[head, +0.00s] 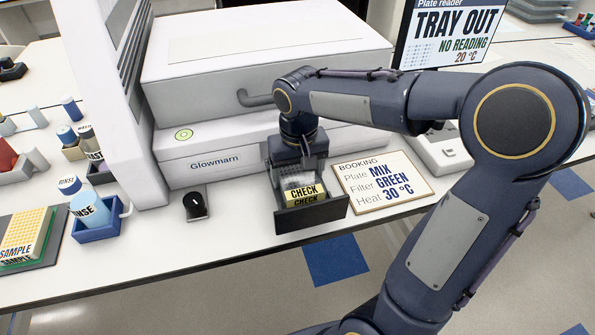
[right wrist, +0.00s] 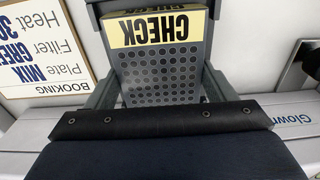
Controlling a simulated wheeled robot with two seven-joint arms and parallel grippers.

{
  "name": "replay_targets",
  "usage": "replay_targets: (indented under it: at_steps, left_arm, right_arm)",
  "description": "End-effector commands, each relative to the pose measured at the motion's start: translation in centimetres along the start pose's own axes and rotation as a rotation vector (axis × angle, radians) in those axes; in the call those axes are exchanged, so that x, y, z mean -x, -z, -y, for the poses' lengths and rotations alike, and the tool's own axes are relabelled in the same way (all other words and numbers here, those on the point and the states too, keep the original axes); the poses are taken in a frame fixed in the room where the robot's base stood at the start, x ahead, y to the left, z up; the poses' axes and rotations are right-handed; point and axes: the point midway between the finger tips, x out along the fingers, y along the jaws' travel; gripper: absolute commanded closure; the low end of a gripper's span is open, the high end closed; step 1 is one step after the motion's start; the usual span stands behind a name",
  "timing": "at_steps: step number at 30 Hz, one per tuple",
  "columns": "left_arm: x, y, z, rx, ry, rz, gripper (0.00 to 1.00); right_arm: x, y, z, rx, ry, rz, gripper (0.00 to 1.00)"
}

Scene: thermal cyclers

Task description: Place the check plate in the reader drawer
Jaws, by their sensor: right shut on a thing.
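The check plate (head: 304,192) has a yellow CHECK label and a dark grid of wells, and it also shows in the right wrist view (right wrist: 160,75). It is within the outline of the open dark reader drawer (head: 318,216), label end toward the table's front edge. The drawer sticks out from the white Glowmarn reader (head: 215,150). My right gripper (head: 300,174) reaches down over the drawer and is shut on the plate, a finger at each side. I cannot tell whether the plate touches the drawer floor. My left gripper is not in view.
A booking card (head: 382,183) lies right of the drawer, a black knob (head: 195,205) left of it. The screen (head: 448,35) reads TRAY OUT, NO READING.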

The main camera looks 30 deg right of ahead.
Motion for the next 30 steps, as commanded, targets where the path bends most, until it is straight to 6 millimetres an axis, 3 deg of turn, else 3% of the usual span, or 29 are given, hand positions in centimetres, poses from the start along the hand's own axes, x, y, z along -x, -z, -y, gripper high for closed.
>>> replay_targets:
  at_steps: [10, 11, 15, 26, 30]
  left_arm:
    - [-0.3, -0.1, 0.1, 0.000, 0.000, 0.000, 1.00]
    - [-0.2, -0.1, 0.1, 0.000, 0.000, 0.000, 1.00]
    - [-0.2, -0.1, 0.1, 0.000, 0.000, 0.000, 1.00]
    - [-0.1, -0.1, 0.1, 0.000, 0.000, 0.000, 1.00]
    - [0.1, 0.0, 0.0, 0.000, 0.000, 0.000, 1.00]
  right_arm:
    - [-0.4, 0.0, 0.0, -0.001, 0.000, -0.001, 0.48]
    - [-0.3, 0.0, 0.0, -0.001, 0.000, -0.001, 0.21]
    - [-0.3, 0.0, 0.0, -0.001, 0.000, 0.000, 0.02]
    - [-0.2, 0.0, 0.0, -0.001, 0.000, 0.001, 0.02]
    - [0.8, 0.1, 0.0, -0.002, 0.000, -0.002, 0.02]
